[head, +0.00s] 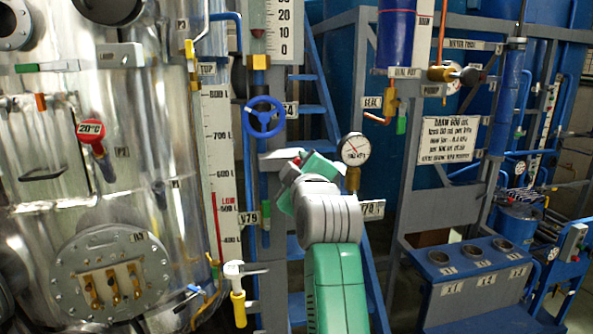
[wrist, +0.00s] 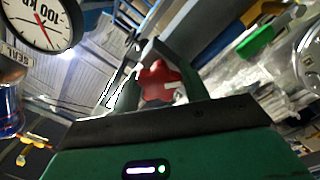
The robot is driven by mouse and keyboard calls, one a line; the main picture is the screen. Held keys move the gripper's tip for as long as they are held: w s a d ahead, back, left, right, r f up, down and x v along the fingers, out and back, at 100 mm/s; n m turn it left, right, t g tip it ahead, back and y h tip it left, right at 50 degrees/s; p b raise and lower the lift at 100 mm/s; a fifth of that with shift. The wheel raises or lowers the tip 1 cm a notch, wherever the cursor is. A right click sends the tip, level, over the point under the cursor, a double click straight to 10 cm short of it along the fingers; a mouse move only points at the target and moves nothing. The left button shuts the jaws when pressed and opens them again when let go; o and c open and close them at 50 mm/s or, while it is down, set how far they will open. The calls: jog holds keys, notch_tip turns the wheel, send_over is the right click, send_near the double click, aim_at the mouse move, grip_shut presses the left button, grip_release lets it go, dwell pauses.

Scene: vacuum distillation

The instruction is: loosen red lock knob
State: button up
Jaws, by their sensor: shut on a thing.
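The red lock knob (wrist: 158,82) is a lobed red handle in the middle of the wrist view. My gripper (wrist: 155,72) has one dark finger on each side of it and is shut on it. In the head view, my gripper (head: 285,160) is at the end of my green and white arm, just right of the blue valve handwheel (head: 263,117). The arm hides most of the gripper and knob there; only a small red spot shows beside it.
A round pressure gauge (head: 355,149) stands close to the right of my wrist; a gauge (wrist: 38,20) also fills the wrist view's upper left corner. The steel tank (head: 160,180) is at left. A blue ladder (head: 318,85) rises behind my arm.

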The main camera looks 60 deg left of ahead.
jog(key=shift+r, duration=0.1)
dwell(0.3)
jog(key=o, duration=1)
jog(key=shift+d, duration=0.1)
jog(key=v, duration=0.7)
jog(key=shift+s+d, duration=0.15)
jog(key=shift+d, duration=0.2)
